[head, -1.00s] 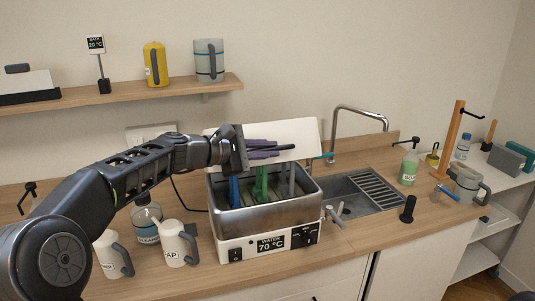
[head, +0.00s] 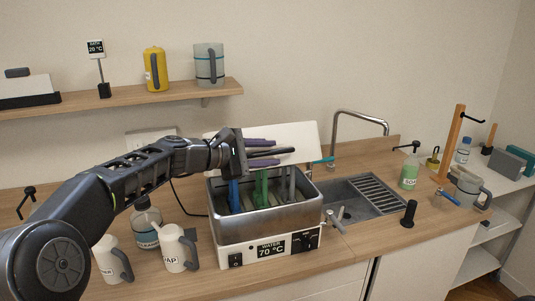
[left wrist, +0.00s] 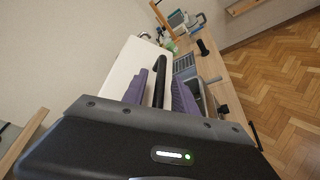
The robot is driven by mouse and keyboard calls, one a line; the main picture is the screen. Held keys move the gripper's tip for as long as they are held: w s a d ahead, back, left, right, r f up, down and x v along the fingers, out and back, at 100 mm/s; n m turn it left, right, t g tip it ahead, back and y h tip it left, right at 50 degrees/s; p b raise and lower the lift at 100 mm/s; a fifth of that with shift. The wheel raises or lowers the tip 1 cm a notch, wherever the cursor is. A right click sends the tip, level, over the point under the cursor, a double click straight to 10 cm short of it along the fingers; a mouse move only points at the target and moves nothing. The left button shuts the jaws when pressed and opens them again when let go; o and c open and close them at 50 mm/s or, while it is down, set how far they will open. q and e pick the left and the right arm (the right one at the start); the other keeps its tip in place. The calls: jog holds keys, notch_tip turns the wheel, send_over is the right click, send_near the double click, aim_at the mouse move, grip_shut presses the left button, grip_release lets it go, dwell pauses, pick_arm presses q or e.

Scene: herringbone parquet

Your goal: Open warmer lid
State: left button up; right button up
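The water warmer (head: 265,215) is a steel tank on a white base reading 70 °C, standing on the counter. Its white lid (head: 300,134) is raised, tilted up at the back of the tank. It also shows in the left wrist view (left wrist: 128,68). My left gripper (head: 278,152) is in front of the raised lid. Its purple fingers are apart, one on each side of the lid's black bar handle (left wrist: 160,84), with gaps visible. Blue, green and grey upright items stand in the open tank, partly hidden. My right gripper does not show.
Two white jugs (head: 176,249) and a cleaner bottle (head: 146,229) stand left of the warmer, under my left arm. A sink (head: 365,194) with a tap lies to the right. A shelf (head: 130,95) runs along the wall behind.

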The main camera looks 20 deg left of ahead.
pick_arm(q)
jog(key=b+v, duration=0.2)
jog(key=v, duration=0.4)
jog(key=shift+s+a, duration=0.3)
jog(key=shift+s+a+r, duration=0.15)
jog(key=shift+s+a, duration=0.1)
jog(key=shift+s, duration=0.1)
